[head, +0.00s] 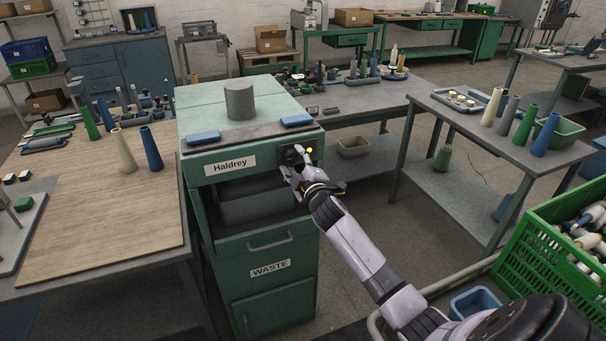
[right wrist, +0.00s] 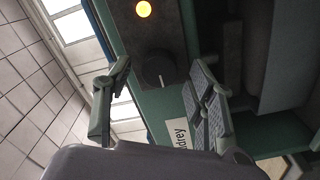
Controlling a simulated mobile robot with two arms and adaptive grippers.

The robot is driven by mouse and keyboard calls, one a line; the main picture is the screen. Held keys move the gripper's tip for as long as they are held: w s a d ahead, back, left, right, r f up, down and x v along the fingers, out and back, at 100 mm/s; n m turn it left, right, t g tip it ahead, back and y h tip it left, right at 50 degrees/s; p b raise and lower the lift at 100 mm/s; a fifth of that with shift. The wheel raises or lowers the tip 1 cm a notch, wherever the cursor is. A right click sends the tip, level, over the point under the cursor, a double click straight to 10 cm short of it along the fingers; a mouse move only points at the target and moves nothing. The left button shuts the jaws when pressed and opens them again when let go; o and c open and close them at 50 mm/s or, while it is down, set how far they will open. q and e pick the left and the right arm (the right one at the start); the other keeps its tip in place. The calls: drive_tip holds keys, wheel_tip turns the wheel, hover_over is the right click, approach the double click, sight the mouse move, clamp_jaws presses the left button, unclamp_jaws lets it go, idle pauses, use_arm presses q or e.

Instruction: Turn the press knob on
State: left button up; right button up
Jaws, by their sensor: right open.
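The green press cabinet (head: 195,130) labelled "Haldrey" stands in the middle of the head view. The press knob (right wrist: 158,70), dark and round with a white pointer mark, sits on a dark panel on its front. A lit amber lamp (right wrist: 143,9) is beside the knob. My right gripper (head: 290,164) is at this panel and partly hides the knob in the head view. In the right wrist view my right gripper (right wrist: 162,80) is open, one finger to each side of the knob. Contact cannot be told. My left gripper is not in view.
Two blue pads (head: 204,137) and a grey cylinder (head: 240,101) are on the cabinet top. Below the label is an open recess (head: 255,199). A wooden-topped table (head: 100,215) with cones stands left, a grey table (head: 480,135) right, and a green crate (head: 530,235) at lower right.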

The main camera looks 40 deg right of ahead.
drive_tip(key=v, duration=1.1)
